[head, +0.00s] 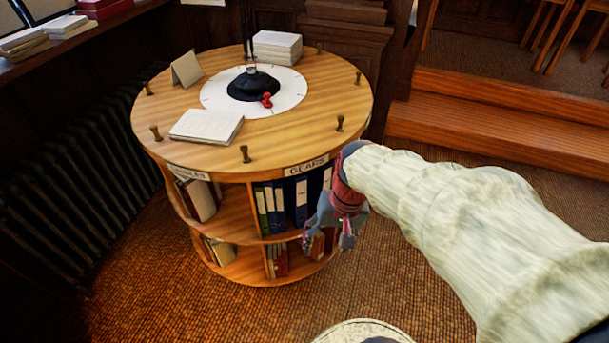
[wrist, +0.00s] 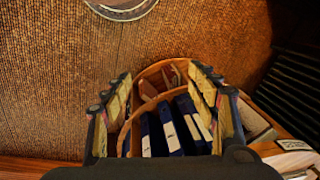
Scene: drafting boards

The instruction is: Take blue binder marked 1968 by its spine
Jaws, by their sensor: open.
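Several blue binders with pale spine labels stand upright in the upper tier of a round wooden bookcase (head: 160,160), under a sign reading GEARS (head: 306,167). A wide blue binder (head: 300,203) shows in the head view, left of my gripper (head: 328,238). In the wrist view, blue binders (wrist: 168,130) appear between the fingers of my gripper (wrist: 160,76). No year can be read on any spine, so I cannot tell which is 1968. My gripper is open, in front of the shelf, and hides part of the binder row. No binder appears held.
A radiator (head: 75,180) stands left, wooden steps (head: 480,110) right. The front floor is mostly clear, with a round object (head: 362,331) at the bottom edge.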

